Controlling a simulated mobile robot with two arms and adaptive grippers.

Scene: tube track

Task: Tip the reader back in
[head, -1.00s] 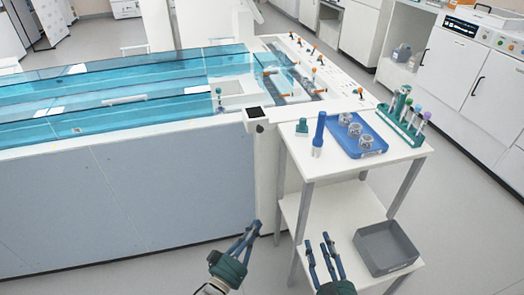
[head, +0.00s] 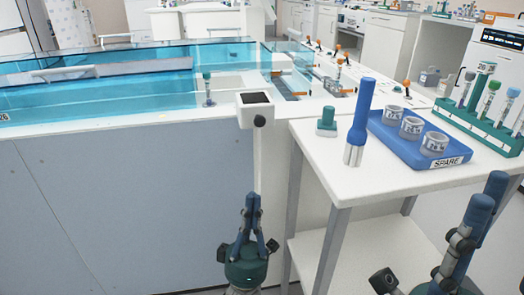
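A small white box with a black panel on top (head: 255,98), apparently the reader, sits at the near corner of the white tank housing. A round black knob is on its front, and it looks level or slightly tilted. My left gripper (head: 252,203) is below it, in front of the housing, pointing up and apart from it. My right gripper (head: 486,193) is at the lower right, by the cart's front edge.
The white cart (head: 345,185) carries a blue-handled wand (head: 361,120), a green block (head: 326,122), a blue tray (head: 388,136) of cups marked SPARE and a green tube rack (head: 460,121). A water tank (head: 130,85) fills the left.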

